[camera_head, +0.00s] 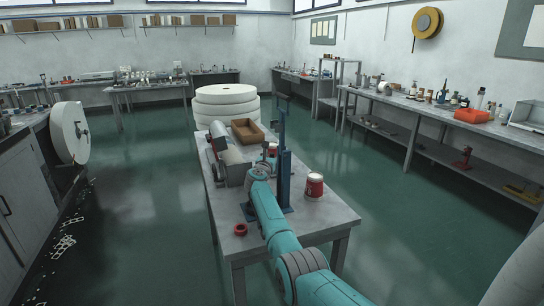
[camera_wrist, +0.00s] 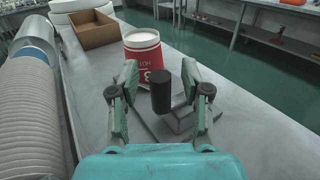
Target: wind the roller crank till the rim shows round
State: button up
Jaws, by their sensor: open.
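A black cylindrical grip (camera_wrist: 161,88), which looks like the crank's handle, stands upright between my gripper's fingers (camera_wrist: 160,72) in the wrist view. The fingers are open, with a gap on each side of it. Behind it stands a red and white paper cup (camera_wrist: 143,50) with a pale top; its lower part is hidden. In the head view my gripper (camera_head: 262,169) is over the table beside a tall blue post (camera_head: 285,178). The cup (camera_head: 272,149) shows partly behind the post. The crank's arm and the cup's rim detail cannot be made out.
Grey rollers (camera_head: 232,160) lie along the table's left side, also at left in the wrist view (camera_wrist: 30,110). A brown open box (camera_head: 247,131) is at the far end. A second red cup (camera_head: 314,186) stands right of the post; a red ring (camera_head: 240,230) lies near the front.

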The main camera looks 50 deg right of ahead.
jog(key=shift+d, duration=0.15)
jog(key=shift+c, duration=0.2)
grip_shut()
jog(key=shift+w, duration=0.15)
jog(key=shift+w+d+f+m+g, duration=0.1)
jog(key=shift+m+g, duration=0.2)
jog(key=shift+g, duration=0.2)
jog(key=shift+d+m+g+h, duration=0.1)
jog(key=shift+m+g+h, duration=0.2)
jog(key=shift+g, duration=0.1)
jog(key=shift+g, duration=0.3)
